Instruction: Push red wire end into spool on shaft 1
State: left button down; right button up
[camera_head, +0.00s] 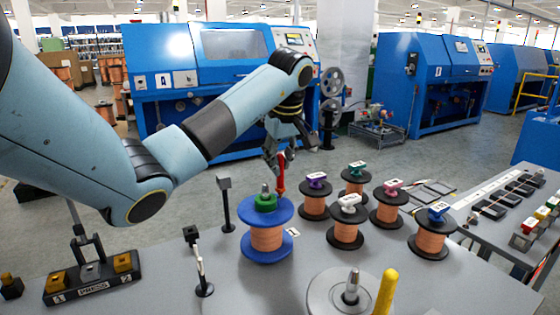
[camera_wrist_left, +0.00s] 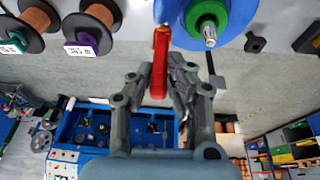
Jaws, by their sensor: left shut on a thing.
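The red wire end (camera_head: 281,178) is a slim upright red piece in my left gripper (camera_head: 276,156). In the left wrist view the red wire end (camera_wrist_left: 160,62) stands between the fingers of my left gripper (camera_wrist_left: 160,80), which is shut on it. The spool on shaft 1 (camera_head: 267,238) has blue flanges, copper winding and a green hub. The red piece's lower tip is close to the blue flange's edge, beside the hub; I cannot tell whether they touch. The blue flange (camera_wrist_left: 240,22) also shows in the wrist view. My right gripper is not in view.
Several black-flanged copper spools (camera_head: 347,233) with coloured hubs stand right of the blue one. A black post (camera_head: 225,200) and a press (camera_head: 93,280) stand to the left. A grey disc on a shaft (camera_head: 325,290) and a yellow rod (camera_head: 386,290) are in front.

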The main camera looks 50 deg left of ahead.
pick_arm(q)
jog(key=shift+f, duration=0.1)
jog(key=shift+f+b, duration=0.35)
jog(key=shift+f, duration=0.1)
dwell(0.4)
dwell(0.3)
jog(key=c, duration=1.2)
grip_release()
jog(key=o, duration=0.3)
jog(key=shift+r, duration=0.2)
